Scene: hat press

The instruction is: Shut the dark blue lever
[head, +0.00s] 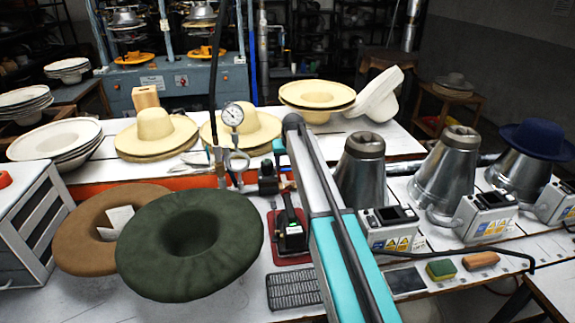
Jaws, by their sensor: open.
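I cannot make out a dark blue lever for certain. A small black device (291,232) with an upright dark handle (289,207) stands on a red base on the white table, in the middle of the head view. The handle looks nearly black, and I cannot tell whether it is the lever. My gripper is not in view.
A green hat (190,243) and a brown hat (85,232) lie left of the black device. A pressure gauge (233,115) stands behind it. A black grid mat (293,290) lies in front. Metal cones (361,178) and a dark blue hat (538,138) are at the right.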

